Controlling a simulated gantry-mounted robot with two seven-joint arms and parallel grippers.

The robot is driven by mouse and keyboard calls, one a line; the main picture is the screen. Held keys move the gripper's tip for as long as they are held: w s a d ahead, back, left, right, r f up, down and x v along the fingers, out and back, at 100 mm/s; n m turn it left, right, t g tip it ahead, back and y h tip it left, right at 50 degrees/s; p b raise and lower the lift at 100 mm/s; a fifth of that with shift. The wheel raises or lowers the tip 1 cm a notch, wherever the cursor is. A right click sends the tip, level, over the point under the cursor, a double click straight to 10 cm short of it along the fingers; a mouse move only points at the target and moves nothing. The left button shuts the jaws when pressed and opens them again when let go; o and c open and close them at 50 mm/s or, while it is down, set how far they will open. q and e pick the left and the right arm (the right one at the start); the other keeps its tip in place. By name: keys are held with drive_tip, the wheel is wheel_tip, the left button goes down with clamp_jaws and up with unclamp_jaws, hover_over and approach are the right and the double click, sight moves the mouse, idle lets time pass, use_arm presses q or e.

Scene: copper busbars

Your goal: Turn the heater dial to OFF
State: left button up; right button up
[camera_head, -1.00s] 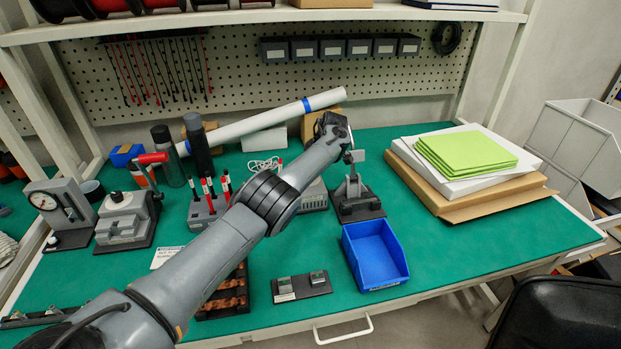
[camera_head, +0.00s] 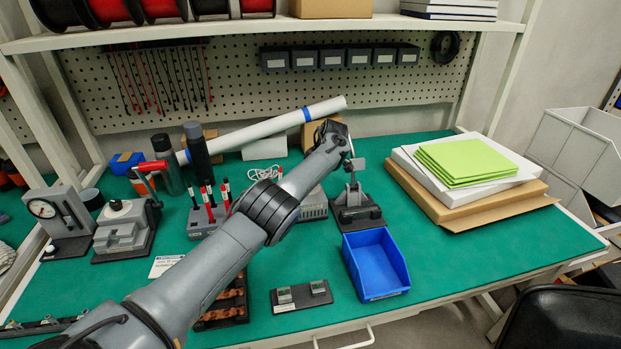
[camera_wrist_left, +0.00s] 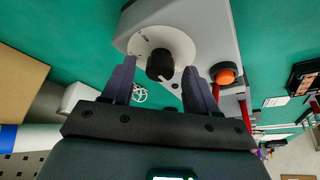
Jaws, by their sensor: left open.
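The heater dial is a black knob (camera_wrist_left: 160,64) on a round white plate (camera_wrist_left: 178,42) with small markings, on a grey housing (camera_wrist_left: 222,28) in the left wrist view. My left gripper (camera_wrist_left: 162,86) is open, its two dark fingers apart on either side of the knob, with nothing clamped. I cannot tell whether they touch it. The plate's markings are too small to read. In the head view the grey vented heater box (camera_head: 314,208) is partly hidden behind my left forearm, and the dial and fingertips are hidden. My right gripper is in neither view.
An orange-red round button or lamp (camera_wrist_left: 226,75) sits beside the right finger. In the head view, a small black stand (camera_head: 356,212) and a blue bin (camera_head: 376,264) are right of the heater. A pen holder (camera_head: 205,220) stands left. The green mat (camera_head: 440,262) is clear at front right.

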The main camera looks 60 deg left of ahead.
use_arm(q)
drive_tip(key=p+v, duration=0.4)
drive_tip(key=v, duration=0.6)
drive_tip(key=shift+r, duration=0.35)
drive_tip(key=shift+w+d, duration=0.1)
drive_tip(key=shift+d, duration=0.05)
